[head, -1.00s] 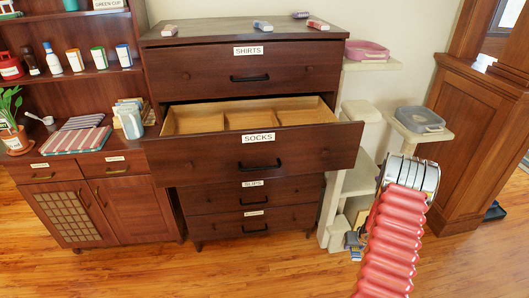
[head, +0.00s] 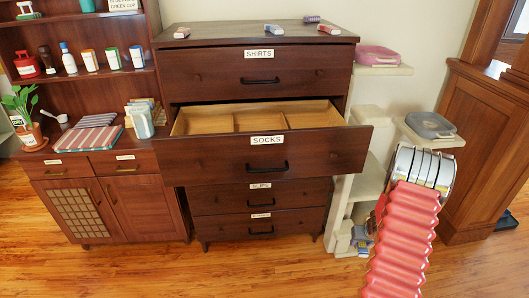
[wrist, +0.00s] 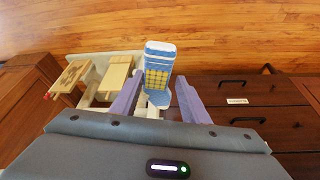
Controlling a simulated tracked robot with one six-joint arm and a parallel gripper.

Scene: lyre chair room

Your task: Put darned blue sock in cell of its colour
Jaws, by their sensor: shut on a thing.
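The darned blue sock (wrist: 160,52), blue and white with a yellow darned patch, is between the purple fingers of my gripper (wrist: 157,90) in the wrist view. The fingers are shut on it. In the head view the gripper is mostly hidden behind my red arm, and a small blue patch shows low beside the arm. The open drawer labelled SOCKS (head: 265,155) has wooden dividers and at least three cells (head: 258,120). The inside looks empty from here, but its near floor is hidden by the drawer front. No cell colour shows inside.
Pale cat-tree platforms (head: 375,70) with a pink tray (head: 377,55) and a grey tray (head: 430,124) stand right of the dresser. A shelf cabinet (head: 110,205) stands left. The floor in front is clear.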

